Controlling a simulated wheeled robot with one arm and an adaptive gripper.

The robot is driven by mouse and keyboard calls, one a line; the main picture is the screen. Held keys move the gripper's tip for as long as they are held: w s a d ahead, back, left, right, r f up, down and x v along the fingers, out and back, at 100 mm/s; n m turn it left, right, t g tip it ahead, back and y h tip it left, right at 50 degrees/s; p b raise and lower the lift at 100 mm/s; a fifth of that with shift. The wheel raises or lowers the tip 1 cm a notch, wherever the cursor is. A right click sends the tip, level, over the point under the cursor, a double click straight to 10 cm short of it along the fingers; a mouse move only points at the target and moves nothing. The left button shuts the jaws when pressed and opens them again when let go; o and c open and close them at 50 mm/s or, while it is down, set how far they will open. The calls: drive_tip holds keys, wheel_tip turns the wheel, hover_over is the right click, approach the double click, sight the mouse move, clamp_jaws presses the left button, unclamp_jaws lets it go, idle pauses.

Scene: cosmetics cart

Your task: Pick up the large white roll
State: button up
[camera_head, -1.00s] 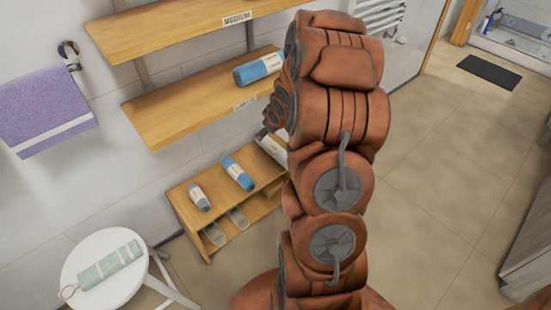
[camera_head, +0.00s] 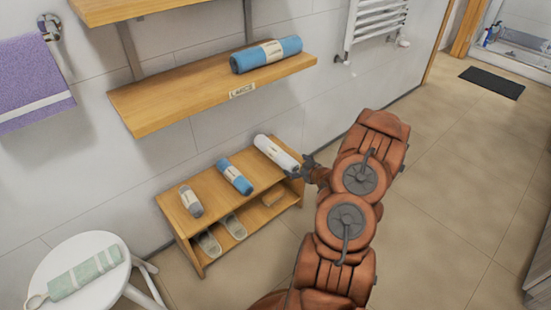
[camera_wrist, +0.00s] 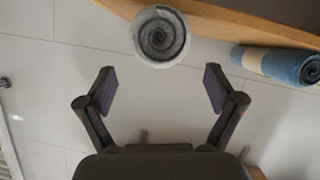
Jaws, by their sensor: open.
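The large white roll (camera_head: 275,152) lies on top of the low wooden bench (camera_head: 221,191), near its right end by the wall. It has a pale band. In the wrist view the round, spiral end of the white roll (camera_wrist: 160,37) faces me at the top centre. My gripper (camera_head: 308,168) is close to the roll's right-hand end. In the wrist view my gripper (camera_wrist: 160,88) is open and empty, with the roll's end above the space between the fingertips. I cannot tell the exact gap to the roll.
A blue roll (camera_head: 235,176) and a small grey roll (camera_head: 191,201) lie on the same bench, with slippers (camera_head: 221,233) below. A wall shelf (camera_head: 170,106) with a larger blue roll (camera_head: 266,55) hangs above. A white stool (camera_head: 93,293) stands left.

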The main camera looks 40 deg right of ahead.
sight(285, 160)
drive_tip(key=shift+b+x, duration=1.05)
drive_tip(key=shift+x, duration=2.85)
drive_tip(key=c, duration=1.5)
